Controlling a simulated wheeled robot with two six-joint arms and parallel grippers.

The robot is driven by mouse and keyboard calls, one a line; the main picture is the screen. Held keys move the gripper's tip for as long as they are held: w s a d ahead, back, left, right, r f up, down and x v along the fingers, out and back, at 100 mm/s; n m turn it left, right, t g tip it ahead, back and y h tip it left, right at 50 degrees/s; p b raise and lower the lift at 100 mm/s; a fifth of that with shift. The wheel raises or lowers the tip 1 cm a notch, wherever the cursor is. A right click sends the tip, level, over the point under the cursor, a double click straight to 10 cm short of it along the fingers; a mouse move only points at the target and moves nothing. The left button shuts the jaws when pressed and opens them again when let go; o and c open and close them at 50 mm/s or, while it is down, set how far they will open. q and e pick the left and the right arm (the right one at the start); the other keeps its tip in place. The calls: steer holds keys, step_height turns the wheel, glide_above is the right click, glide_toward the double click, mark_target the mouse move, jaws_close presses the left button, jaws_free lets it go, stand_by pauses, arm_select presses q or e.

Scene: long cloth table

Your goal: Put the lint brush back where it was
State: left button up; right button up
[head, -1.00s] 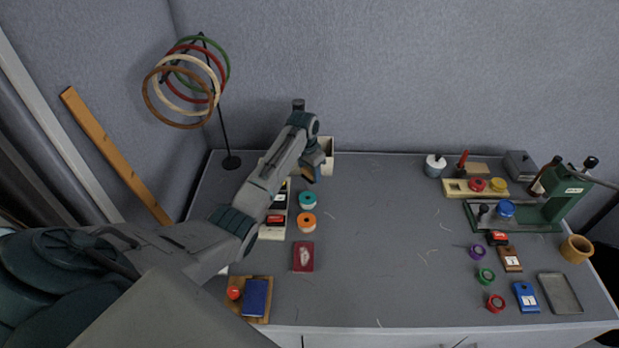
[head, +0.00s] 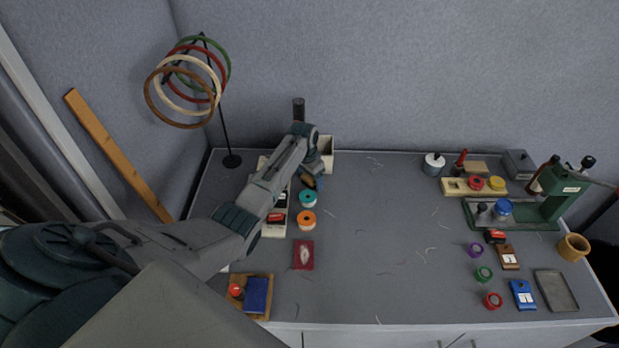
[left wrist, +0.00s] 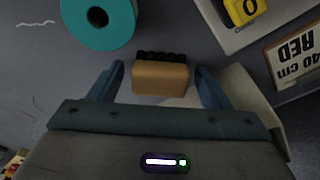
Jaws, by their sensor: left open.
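My left gripper (head: 313,180) is low over the back left of the table, beside the teal-ringed spool (head: 308,198). In the left wrist view its two fingers (left wrist: 160,85) are spread apart. A tan block with a dark bristly edge (left wrist: 160,78), which looks like the lint brush, lies between them, with gaps visible on both sides. In the head view only a small tan part (head: 309,183) shows by the gripper. My right gripper is not in view.
An orange spool (head: 306,220) and a red card (head: 303,255) lie nearer. A ring stand (head: 231,160) is at left. The table's middle is clear except for thread scraps.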

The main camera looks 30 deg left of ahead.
mark_target(306, 178)
arm_select(q)
steer(key=shift+r, duration=0.1)
step_height(306, 178, up, 12)
steer(key=s+b, duration=0.1)
steer(key=b, duration=0.1)
steer(key=shift+s+a, duration=0.2)
stand_by(0.3)
